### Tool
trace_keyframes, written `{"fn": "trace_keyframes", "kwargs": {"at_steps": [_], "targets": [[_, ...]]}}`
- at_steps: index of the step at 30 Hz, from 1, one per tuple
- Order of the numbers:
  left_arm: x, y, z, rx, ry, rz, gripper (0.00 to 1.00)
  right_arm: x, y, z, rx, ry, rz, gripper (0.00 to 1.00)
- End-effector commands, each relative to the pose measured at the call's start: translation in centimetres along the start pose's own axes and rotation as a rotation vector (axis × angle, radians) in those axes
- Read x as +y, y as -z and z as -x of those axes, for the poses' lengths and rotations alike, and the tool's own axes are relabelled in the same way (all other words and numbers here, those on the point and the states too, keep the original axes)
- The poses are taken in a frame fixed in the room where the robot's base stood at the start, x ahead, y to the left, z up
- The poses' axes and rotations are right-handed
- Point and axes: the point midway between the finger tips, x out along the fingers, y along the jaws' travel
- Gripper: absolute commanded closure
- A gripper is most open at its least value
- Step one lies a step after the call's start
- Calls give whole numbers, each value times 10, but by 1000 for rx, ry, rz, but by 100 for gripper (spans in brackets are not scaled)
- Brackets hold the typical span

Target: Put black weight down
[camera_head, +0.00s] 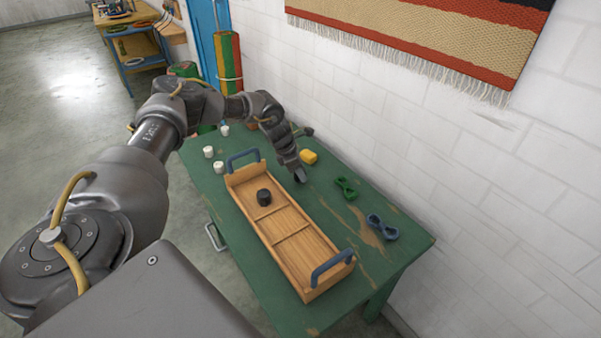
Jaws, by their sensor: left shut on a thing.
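My left gripper (299,172) reaches over the green table from the back left, pointing down beside the far right side of the wooden tray. It is shut on a small dark thing, seemingly a black weight (300,176), mostly hidden by the fingers. Whether this touches the tray or table I cannot tell. Another black weight (264,197), a short cylinder, stands upright in the far compartment of the wooden tray (311,295). The tray has dividers and a blue handle at each end. My right gripper is not in view.
White cylinders (219,167) stand left of the tray on the green table (262,278). A yellow block (308,157), a green skein-like loop (346,188) and a blue-grey one (382,227) lie to its right. The tray's middle and near compartments are empty. A white brick wall borders the table.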

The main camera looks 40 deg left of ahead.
Motion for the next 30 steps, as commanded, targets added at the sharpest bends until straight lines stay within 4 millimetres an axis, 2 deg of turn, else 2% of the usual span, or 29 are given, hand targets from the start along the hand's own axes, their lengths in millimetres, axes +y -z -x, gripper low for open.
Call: {"fn": "trace_keyframes", "kwargs": {"at_steps": [3, 14, 15, 19, 20, 30], "targets": [[0, 2, -8, -3, -1, 0, 99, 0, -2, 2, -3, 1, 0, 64], [1, 4, -11, -4, -1, 0, 99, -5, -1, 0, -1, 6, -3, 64], [0, 5, -12, -3, -1, 0, 62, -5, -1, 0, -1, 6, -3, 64], [0, 4, -12, -3, -1, 0, 45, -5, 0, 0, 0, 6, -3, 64], [0, 4, -12, -3, -1, 0, 42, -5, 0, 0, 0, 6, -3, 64], [0, 3, -7, -3, -1, 0, 42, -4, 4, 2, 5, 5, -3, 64]]}}
